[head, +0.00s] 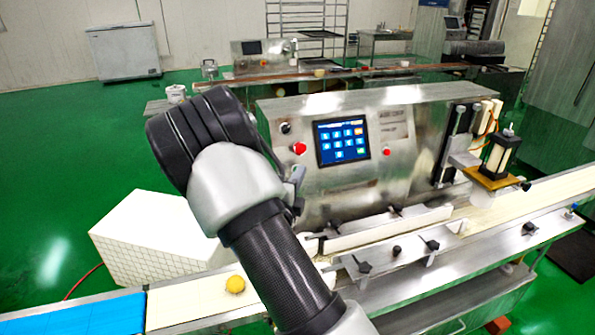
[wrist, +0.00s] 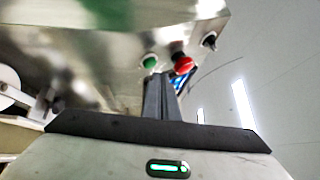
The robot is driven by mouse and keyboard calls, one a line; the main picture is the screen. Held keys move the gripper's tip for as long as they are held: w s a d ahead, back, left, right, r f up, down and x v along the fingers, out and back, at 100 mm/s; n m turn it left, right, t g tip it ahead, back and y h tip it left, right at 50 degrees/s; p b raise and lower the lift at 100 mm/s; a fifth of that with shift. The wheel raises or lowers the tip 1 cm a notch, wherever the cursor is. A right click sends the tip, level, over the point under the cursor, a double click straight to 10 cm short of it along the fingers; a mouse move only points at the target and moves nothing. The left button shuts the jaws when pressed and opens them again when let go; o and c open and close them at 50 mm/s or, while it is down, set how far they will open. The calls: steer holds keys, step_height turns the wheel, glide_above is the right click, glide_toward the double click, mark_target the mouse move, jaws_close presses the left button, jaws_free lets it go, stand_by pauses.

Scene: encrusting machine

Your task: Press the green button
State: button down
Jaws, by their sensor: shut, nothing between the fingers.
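The green button (wrist: 150,62) shows in the wrist view on the metal panel of the machine, just left of a red button (wrist: 182,62). My gripper (wrist: 161,82) is shut and empty. Its fingertips point toward the panel and appear just below and between the two buttons. I cannot tell whether they touch anything. In the head view my arm covers the green button and most of my gripper. The machine (head: 345,190) stands behind my arm.
A dark knob (wrist: 209,40) is beside the red button. The head view shows a touchscreen (head: 341,141), a red emergency button (head: 299,148) and a conveyor (head: 190,302) with a yellow ball (head: 235,284). A white tiled block (head: 150,235) stands left of my arm.

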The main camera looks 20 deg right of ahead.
steer(key=shift+w, duration=0.1)
steer(key=shift+w+f, duration=0.15)
steer(key=shift+w, duration=0.15)
